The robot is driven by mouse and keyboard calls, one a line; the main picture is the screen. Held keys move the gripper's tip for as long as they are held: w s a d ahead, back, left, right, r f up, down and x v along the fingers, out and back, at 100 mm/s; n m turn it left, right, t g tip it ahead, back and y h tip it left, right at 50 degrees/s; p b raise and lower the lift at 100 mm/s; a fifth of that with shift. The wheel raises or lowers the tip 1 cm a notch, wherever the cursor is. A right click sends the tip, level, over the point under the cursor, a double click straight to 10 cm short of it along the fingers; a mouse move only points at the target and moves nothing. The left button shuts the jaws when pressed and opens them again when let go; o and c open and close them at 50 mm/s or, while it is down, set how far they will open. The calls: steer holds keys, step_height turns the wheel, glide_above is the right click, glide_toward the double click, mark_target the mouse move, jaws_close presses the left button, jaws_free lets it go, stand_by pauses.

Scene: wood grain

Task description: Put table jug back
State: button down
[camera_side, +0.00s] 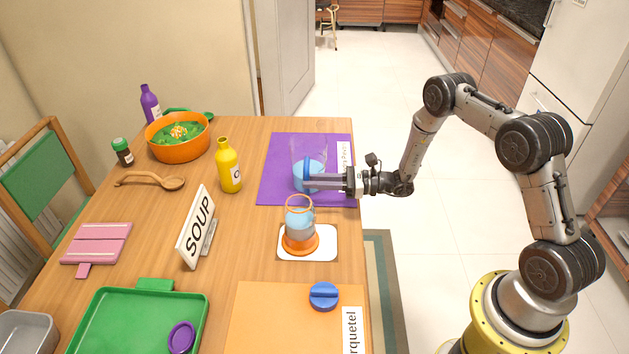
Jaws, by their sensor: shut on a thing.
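A clear glass jug (308,156) with blue in its lower part is at the purple mat (274,190). My gripper (312,181) reaches in from the right and is shut on this jug, low on its side. Its fingers hide part of the jug, and I cannot tell whether the jug's bottom touches the mat. A second, smaller glass vessel (299,212) with an orange rim, pale blue contents and an orange base stands upright on a white square (325,243), nearer the camera and apart from my gripper.
A SOUP sign (197,228) stands mid-table. A green tray (120,318), an orange mat (265,325) and a blue lid-like piece (323,296) are in front.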

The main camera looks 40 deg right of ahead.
steer(key=c, duration=0.8)
jaws_free()
steer(key=shift+f, duration=0.1)
